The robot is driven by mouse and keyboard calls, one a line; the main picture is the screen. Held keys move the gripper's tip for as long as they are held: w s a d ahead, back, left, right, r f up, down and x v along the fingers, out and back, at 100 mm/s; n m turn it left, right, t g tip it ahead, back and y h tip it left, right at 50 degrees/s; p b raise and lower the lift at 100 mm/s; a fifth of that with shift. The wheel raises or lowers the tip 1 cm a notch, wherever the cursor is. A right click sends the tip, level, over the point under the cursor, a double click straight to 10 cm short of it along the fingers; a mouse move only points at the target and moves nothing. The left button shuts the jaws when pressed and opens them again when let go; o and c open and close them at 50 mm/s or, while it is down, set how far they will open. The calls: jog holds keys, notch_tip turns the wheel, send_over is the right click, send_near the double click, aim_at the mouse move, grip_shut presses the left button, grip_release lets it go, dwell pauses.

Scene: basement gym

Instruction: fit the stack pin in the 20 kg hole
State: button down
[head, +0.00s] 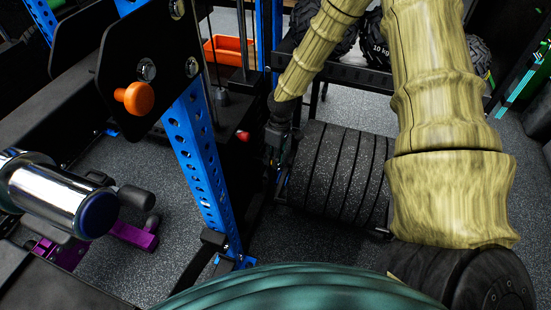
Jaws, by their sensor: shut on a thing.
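My gripper (275,150) is small and dark in the head view, at the end of my arm, just left of a row of round black plates. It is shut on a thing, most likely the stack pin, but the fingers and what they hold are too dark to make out. A small red knob (243,136) shows just left of the gripper, in front of the dark weight stack (232,115); I cannot tell if it belongs to the pin. The stack stands behind the blue upright. Its holes and the 20 kg mark cannot be read.
A blue perforated upright (197,150) stands left of the gripper, with an orange knob (134,97) on a black plate. Round black plates (335,170) lie in a row to the right. An orange bin (230,50) is behind. Speckled floor (130,190) is partly open at left.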

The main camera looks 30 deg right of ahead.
jog(key=shift+w+a, duration=1.05)
jog(key=shift+w, duration=0.15)
jog(key=shift+w+a+r, duration=0.15)
jog(key=shift+w+a, duration=0.1)
dwell(0.5)
